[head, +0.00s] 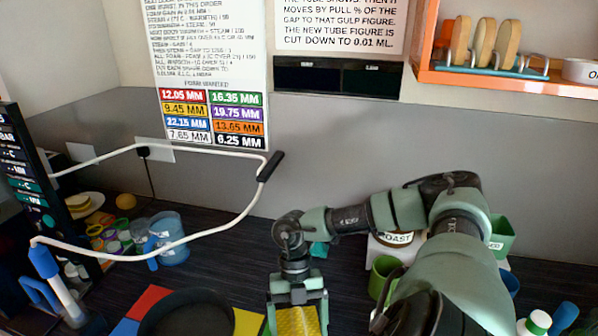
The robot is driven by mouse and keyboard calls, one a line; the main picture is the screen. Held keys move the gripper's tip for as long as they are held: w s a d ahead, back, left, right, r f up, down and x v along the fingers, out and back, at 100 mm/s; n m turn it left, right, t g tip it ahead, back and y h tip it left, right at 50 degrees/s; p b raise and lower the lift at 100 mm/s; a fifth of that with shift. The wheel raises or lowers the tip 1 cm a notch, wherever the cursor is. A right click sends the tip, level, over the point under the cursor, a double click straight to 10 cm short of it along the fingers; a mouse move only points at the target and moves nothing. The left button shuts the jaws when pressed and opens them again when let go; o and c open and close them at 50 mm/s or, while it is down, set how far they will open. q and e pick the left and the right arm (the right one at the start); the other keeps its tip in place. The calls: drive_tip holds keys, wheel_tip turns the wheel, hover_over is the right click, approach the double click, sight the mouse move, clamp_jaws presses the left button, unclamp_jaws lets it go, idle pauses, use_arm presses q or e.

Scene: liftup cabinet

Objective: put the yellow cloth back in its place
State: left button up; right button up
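The yellow cloth (298,322) shows at the bottom edge of the head view, with a ribbed or textured surface. Its lower part is cut off by the frame. My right gripper (297,312) reaches down over it, with one finger on each side of the yellow surface. The yellow fills the width between the fingers. I cannot tell whether the fingers press on the cloth or stand open around it. My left gripper is not in view. No labelled place for the cloth is clear to me in this view.
A dark round pan (187,314) and coloured squares (150,298) lie left of the gripper. A white bent tube (225,229) spans the left side. A blue pitcher (170,240) stands behind. Green cups (382,272) are at right. An orange shelf (500,78) hangs upper right.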

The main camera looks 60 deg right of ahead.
drive_tip(key=shift+f, duration=0.2)
drive_tip(key=o, duration=1.8)
drive_tip(key=shift+r, duration=0.25)
drive_tip(key=shift+w+d+r, duration=0.15)
drive_tip(key=shift+r, duration=0.05)
drive_tip(key=b+v, duration=0.3)
drive_tip(key=v, duration=0.8)
drive_tip(key=shift+r, duration=0.3)
